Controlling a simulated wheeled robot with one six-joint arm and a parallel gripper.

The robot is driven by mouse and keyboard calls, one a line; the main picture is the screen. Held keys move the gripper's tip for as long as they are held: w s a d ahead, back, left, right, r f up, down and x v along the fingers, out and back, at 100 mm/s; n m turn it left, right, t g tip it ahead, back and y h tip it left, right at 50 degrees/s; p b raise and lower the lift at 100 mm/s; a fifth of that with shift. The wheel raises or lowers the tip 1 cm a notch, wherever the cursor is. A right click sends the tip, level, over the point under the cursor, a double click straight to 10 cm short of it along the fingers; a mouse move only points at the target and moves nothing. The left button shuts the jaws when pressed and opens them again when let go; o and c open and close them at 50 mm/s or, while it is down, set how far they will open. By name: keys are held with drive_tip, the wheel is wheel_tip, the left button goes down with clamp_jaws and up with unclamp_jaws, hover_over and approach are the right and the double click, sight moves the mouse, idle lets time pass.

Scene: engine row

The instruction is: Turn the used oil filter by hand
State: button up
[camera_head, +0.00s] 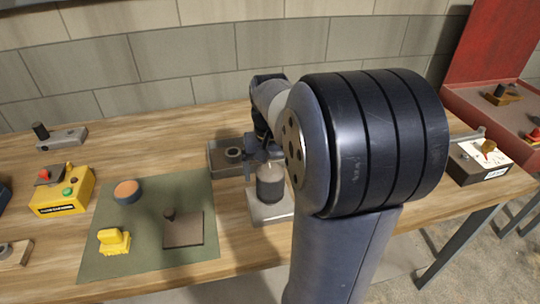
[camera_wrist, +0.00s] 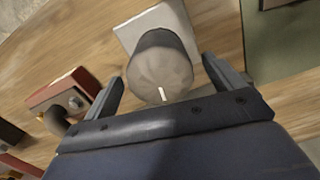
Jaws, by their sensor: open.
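The used oil filter, a grey-brown cylinder with a white mark on its end (camera_wrist: 160,65), stands on a pale square base (camera_wrist: 133,30) in the wrist view. It also shows in the head view (camera_head: 270,188), upright on its base (camera_head: 268,213) on the bench. My gripper (camera_wrist: 163,70) is open, its two fingers apart to the left and right of the near end of the filter. I see no finger clearly touching it. In the head view my gripper (camera_head: 266,152) is just above the filter and partly hidden by my arm.
A green mat (camera_head: 145,248) left of the filter holds a yellow part (camera_head: 114,240), a brown plate with a knob (camera_head: 184,230) and a round orange-topped cup (camera_head: 128,191). A dark tray (camera_head: 222,168) stands close behind the filter. A red open box (camera_head: 500,105) is at far right.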

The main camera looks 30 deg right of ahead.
drive_tip(key=shift+f, duration=0.75)
drive_tip(key=shift+c, duration=0.3)
drive_tip(key=c, duration=1.2)
drive_tip(key=shift+n+p, duration=0.45)
drive_tip(key=shift+n, duration=1.25)
drive_tip(key=shift+n+p, duration=0.4)
drive_tip(key=shift+n, duration=1.4)
